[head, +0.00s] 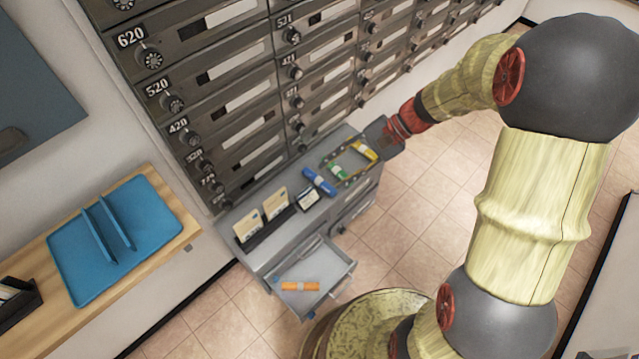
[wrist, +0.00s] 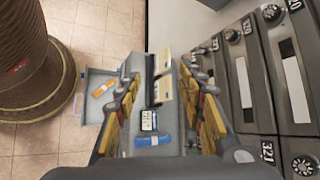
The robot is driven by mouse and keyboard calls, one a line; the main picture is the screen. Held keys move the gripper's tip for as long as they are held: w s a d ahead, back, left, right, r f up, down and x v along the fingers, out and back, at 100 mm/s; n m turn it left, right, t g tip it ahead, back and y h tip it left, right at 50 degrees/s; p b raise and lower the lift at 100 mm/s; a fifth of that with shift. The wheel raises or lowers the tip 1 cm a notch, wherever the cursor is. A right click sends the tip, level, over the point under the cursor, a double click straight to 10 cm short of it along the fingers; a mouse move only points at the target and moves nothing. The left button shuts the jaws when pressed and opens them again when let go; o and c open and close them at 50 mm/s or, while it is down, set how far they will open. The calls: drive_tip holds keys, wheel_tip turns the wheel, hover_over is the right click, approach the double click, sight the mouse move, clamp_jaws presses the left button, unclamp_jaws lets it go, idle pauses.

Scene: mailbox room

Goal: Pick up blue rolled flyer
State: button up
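Envelopes (head: 248,224) stand in a black holder. An orange roll (head: 299,286) lies in the open drawer (head: 325,298). Mailboxes (head: 228,100) rise behind. A wooden counter (head: 180,208) carries a blue tray (head: 72,262).

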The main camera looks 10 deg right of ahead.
drive_tip(key=w+d+f+m+t+y, duration=0.2)
drive_tip(key=w+f+m+y, duration=0.3)
drive_tip(key=f, duration=0.5)
drive_tip(key=m+t+b, duration=0.3)
drive_tip(key=m+t, duration=0.6)
drive_tip(key=m, duration=0.1)
approach(335, 193)
drive_tip(key=s+a+r, duration=0.2)
drive_tip(key=a+r, duration=0.2)
drive_tip(key=r, duration=0.6)
drive_tip(key=s+d+f+m+t+h, duration=0.25)
drive_tip(key=f+m+t+h, duration=0.2)
drive_tip(key=f, duration=0.55)
drive_tip(key=shift+m+g+y, duration=0.25)
drive_tip(key=shift+y, duration=0.1)
drive_tip(key=shift+w+d+b+x, duration=0.15)
drive_tip(key=shift+b+x, duration=0.15)
drive_tip(key=shift+x, duration=2.85)
drive_tip(key=shift+w+d+b+x, duration=0.1)
drive_tip(key=shift+d+b+x, duration=0.15)
drive_tip(key=shift+x, duration=2.9)
drive_tip(key=c, duration=0.3)
drive_tip(key=c, duration=0.6)
drive_tip(key=shift+r, duration=0.1)
drive_tip(key=shift+c, duration=0.2)
